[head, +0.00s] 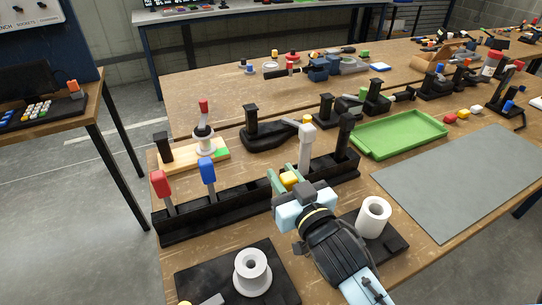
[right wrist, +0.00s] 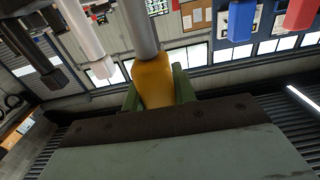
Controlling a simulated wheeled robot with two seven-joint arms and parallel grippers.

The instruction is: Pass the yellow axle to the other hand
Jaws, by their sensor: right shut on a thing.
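The yellow axle (head: 289,180) is at the right part of the long black rack (head: 242,202) in the head view. My right gripper (head: 287,182) reaches in from the front and is shut on its yellow end. The right wrist view shows the yellow end (right wrist: 153,82) between the green fingers, with a grey shaft (right wrist: 143,28) running out of it. I cannot tell whether the shaft's far end is still in the rack. My left gripper is not in view.
Red (head: 160,184), blue (head: 207,171), white (head: 306,130) and black (head: 344,128) handled pieces stand along the rack. White spools (head: 252,272) (head: 374,217) stand on black plates in front. A green tray (head: 400,134) and grey mat (head: 465,180) lie to the right.

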